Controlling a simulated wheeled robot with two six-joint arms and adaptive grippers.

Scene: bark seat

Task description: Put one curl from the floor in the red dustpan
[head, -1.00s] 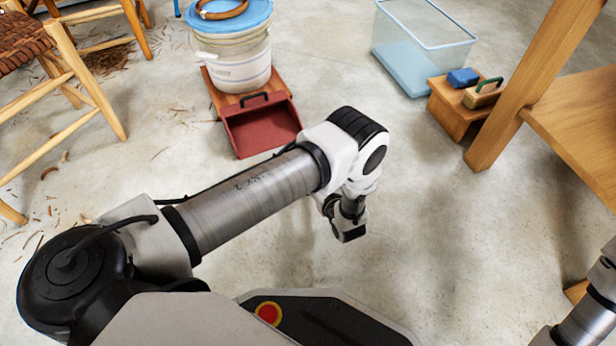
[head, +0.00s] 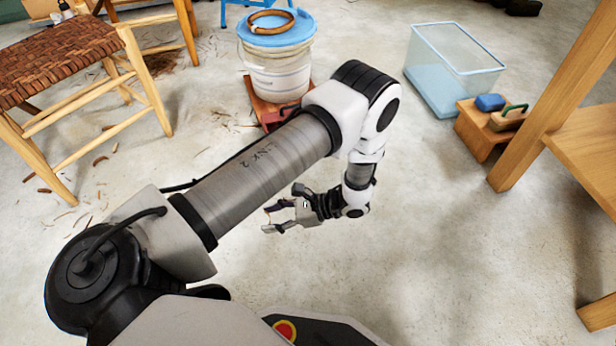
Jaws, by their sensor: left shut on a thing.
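My left gripper (head: 267,218) is over the floor below the arm's wrist, its fingers pointing left. It is shut on a thin brown curl, of which only a sliver shows between the fingertips. Other brown curls lie on the floor at the left, such as one curl (head: 100,160) near the woven stool. My right gripper is not in view.
A woven-seat stool (head: 62,62) stands at the left. A white bucket (head: 275,72) with a blue lid and a ring stands behind the dustpan. A clear bin (head: 455,62), a small wooden step (head: 476,132) and a wooden table (head: 585,140) are at the right. The middle floor is clear.

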